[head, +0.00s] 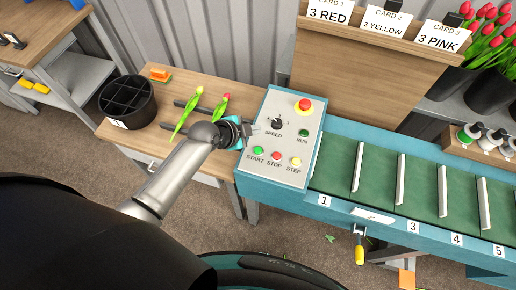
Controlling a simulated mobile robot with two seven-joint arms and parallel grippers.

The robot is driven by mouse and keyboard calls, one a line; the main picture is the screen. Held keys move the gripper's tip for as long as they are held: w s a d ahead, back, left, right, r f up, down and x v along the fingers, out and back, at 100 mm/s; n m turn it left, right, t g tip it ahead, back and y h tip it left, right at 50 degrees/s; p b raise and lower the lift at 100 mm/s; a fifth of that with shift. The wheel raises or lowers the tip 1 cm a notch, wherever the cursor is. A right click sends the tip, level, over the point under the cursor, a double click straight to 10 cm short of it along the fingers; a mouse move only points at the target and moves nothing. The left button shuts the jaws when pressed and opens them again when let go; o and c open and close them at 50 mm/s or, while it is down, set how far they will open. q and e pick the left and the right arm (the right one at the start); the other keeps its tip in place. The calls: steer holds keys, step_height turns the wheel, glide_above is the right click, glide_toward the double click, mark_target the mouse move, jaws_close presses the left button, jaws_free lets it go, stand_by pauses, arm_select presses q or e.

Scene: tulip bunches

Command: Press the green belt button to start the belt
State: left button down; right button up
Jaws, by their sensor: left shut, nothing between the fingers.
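The green START button (258,150) is at the lower left of the grey control panel (285,122), with red STOP (277,156) and yellow STEP (295,162) to its right. A green RUN lamp (303,133), a SPEED knob (277,123) and a large red button on yellow (304,104) are above. The belt (425,190) has white dividers and numbered slots. My left gripper (246,136) is shut and empty at the panel's left edge, just up and left of START. Whether it touches the panel, I cannot tell. My right gripper is not in view.
Two tulips (187,112) lie on the wooden table (160,140) behind my left arm, near a black divided bin (127,101). A board with order cards (384,23) stands behind the belt. Black buckets of tulips (489,88) are at the right.

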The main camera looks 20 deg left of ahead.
arm_select(q)
steer(key=shift+f, duration=0.15)
steer(key=b, duration=0.7)
glide_above(255, 152)
step_height(255, 152, down, 7)
steer(key=shift+f, duration=0.2)
steer(key=shift+f+b, duration=0.6)
steer(key=shift+b, duration=0.1)
stand_by(1.0)
steer(key=shift+f+b, duration=0.3)
steer(key=shift+f, duration=0.1)
